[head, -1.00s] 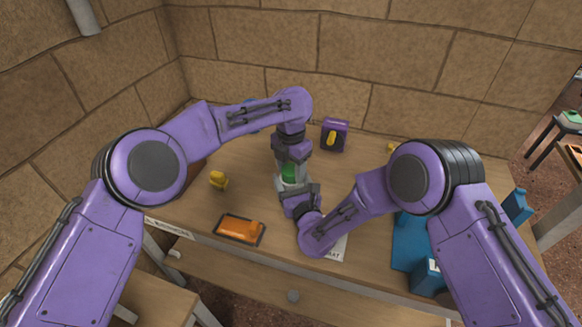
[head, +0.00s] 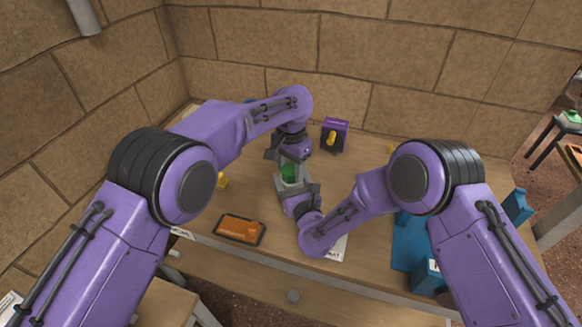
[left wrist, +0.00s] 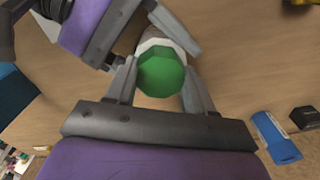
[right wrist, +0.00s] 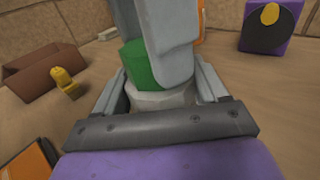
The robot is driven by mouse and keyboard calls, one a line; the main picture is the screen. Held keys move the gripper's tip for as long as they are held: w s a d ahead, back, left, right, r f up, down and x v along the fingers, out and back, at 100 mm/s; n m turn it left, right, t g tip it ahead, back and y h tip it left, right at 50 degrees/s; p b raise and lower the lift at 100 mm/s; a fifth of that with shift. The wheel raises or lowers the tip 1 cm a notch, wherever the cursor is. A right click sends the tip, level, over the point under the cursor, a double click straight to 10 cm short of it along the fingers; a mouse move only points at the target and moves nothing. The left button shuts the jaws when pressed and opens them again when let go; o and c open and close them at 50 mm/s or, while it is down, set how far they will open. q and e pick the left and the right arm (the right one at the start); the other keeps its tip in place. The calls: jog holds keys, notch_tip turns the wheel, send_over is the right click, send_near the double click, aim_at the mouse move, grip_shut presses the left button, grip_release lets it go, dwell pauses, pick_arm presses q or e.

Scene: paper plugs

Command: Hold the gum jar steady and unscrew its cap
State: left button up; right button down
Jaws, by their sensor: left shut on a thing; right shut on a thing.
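The gum jar (right wrist: 160,98) is pale with a green cap (head: 288,171) on top, near the middle of the table. The cap shows from above as a faceted green top (left wrist: 161,73) in the left wrist view. My left gripper (head: 292,160) comes down from above, shut with its fingers on either side of the cap. My right gripper (head: 296,187) is at the jar's near side, shut around the jar body below the cap. In the right wrist view a left finger hides part of the cap (right wrist: 142,66). I cannot tell how loose the cap is.
An orange item in a dark tray (head: 240,229) lies front left. A yellow item (head: 222,181) is left of the jar. A purple box (head: 334,134) with a yellow plug stands behind. Blue pieces (head: 409,240) lie on the right. A brown open box (right wrist: 40,68) shows in the right wrist view.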

pick_arm(q)
jog(key=n, duration=0.5)
jog(key=o, duration=1.2)
jog(key=shift+c, duration=0.2)
jog(key=shift+r, duration=0.1)
